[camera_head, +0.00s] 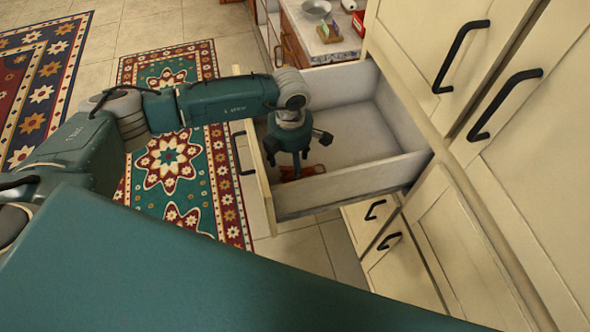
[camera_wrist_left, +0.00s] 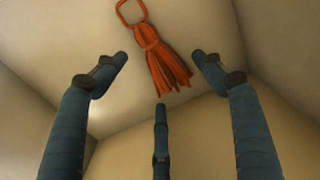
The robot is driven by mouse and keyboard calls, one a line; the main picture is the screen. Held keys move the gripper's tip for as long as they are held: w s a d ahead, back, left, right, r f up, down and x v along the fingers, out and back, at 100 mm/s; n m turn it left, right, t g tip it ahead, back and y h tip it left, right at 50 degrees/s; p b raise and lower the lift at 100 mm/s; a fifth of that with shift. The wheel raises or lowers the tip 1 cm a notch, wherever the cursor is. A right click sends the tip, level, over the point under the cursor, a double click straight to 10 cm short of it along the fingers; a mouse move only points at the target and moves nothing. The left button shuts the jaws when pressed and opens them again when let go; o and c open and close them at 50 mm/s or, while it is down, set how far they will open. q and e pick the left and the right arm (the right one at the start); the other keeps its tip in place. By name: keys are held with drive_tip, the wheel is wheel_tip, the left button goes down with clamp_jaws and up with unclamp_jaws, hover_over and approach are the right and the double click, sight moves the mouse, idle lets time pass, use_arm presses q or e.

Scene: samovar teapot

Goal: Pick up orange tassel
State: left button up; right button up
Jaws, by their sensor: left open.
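The orange tassel (camera_wrist_left: 158,55) lies on the floor of an open drawer, with its loop at the top and its fringe toward my fingers in the left wrist view. In the head view the tassel (camera_head: 303,171) shows as a small orange patch, partly hidden by my gripper. My left gripper (camera_head: 298,170) points down into the drawer, over the tassel. In the left wrist view its fingers (camera_wrist_left: 162,75) are spread open and empty, with the tassel between and beyond the fingertips. I cannot tell the exact height of the fingertips above it. My right gripper is not in view.
The open drawer (camera_head: 350,172) has raised walls close around my gripper, its front panel on the left. Its right part is empty. Cabinet doors with black handles (camera_head: 461,55) stand at the right. A counter (camera_head: 318,40) with a bowl is behind. Patterned rugs (camera_head: 180,150) cover the floor.

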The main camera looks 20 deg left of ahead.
sight(291, 168)
use_arm(q)
drive_tip(key=shift+f, duration=0.35)
drive_tip(key=c, duration=1.1)
drive_tip(key=shift+c, duration=0.2)
drive_tip(key=shift+r, duration=0.1)
wheel_tip(291, 168, up, 20)
drive_tip(key=b, duration=0.3)
